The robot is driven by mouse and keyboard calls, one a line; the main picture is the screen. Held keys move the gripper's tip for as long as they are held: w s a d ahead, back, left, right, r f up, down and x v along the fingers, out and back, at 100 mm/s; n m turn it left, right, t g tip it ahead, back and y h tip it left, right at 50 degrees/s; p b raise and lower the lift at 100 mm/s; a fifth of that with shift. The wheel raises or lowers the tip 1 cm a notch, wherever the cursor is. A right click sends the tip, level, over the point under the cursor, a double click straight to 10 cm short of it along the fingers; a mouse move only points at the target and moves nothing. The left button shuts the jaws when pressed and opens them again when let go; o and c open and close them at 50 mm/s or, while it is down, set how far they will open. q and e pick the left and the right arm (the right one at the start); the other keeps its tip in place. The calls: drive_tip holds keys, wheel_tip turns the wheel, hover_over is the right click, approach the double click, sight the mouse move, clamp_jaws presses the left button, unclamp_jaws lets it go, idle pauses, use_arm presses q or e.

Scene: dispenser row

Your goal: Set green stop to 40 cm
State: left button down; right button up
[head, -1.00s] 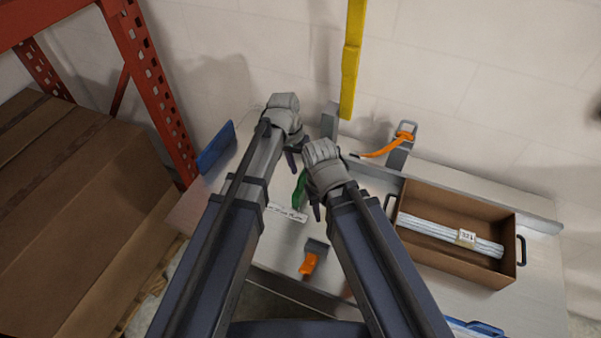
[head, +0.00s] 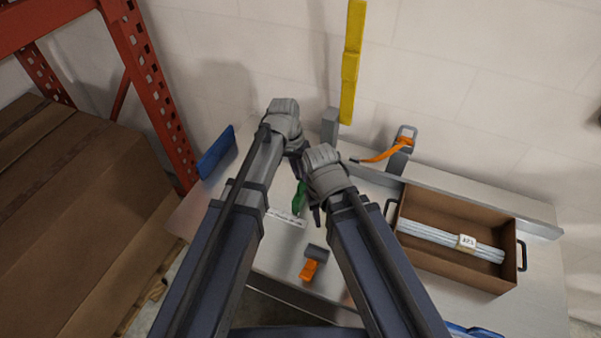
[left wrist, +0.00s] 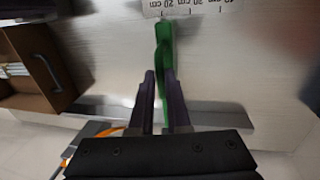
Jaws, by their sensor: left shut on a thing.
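The green stop (head: 299,199) lies on the metal bench by the right end of the white scale (head: 286,217) in the head view. In the left wrist view, the green stop (left wrist: 164,45) runs between my left gripper's dark purple fingers (left wrist: 159,78), which are shut on it. Its far end touches or nearly touches the scale (left wrist: 192,7), whose marks read partly as "20 cm". My left gripper (head: 298,166) is mostly hidden by its wrist in the head view. My right gripper (head: 316,214) hangs just right of the green stop; its finger gap is unclear.
An open brown box (head: 420,257) with white rods and a label stands right. An orange-and-grey tool (head: 309,270) lies near the front edge. An orange strap dispenser (head: 401,148) and a yellow post (head: 350,75) stand at the back. A blue panel (head: 216,152) is at left.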

idle(0.8)
use_arm(q)
drive_tip(key=w+a, duration=0.4)
drive_tip(key=a, duration=0.5)
drive_tip(key=shift+a, duration=0.35)
drive_tip(key=c, duration=0.9)
unclamp_jaws()
drive_tip(key=shift+a, duration=0.1)
